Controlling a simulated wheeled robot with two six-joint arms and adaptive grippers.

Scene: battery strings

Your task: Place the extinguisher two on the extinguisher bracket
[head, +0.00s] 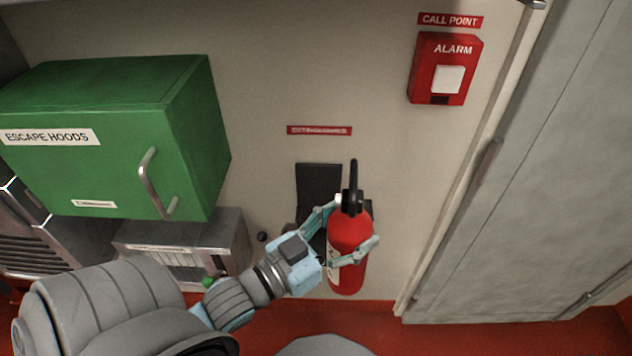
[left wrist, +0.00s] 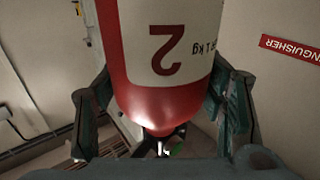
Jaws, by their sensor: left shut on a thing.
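The red extinguisher two (head: 346,255) is upright in the head view, with a black handle on top. My left gripper (head: 350,232) is shut around its body, a finger on each side. In the left wrist view the extinguisher (left wrist: 165,65) fills the middle, showing a white label with a "2", between the two fingers of the left gripper (left wrist: 160,115). The dark extinguisher bracket (head: 319,182) is on the wall just behind the extinguisher, which partly hides it. I cannot tell whether the extinguisher touches it. My right gripper is not in view.
A red sign (head: 319,130) is on the wall above the bracket. A green escape hoods box (head: 190,130) with a handle stands out at the left. A red alarm call point (head: 443,68) is at the upper right. A grey door (head: 540,180) is at the right.

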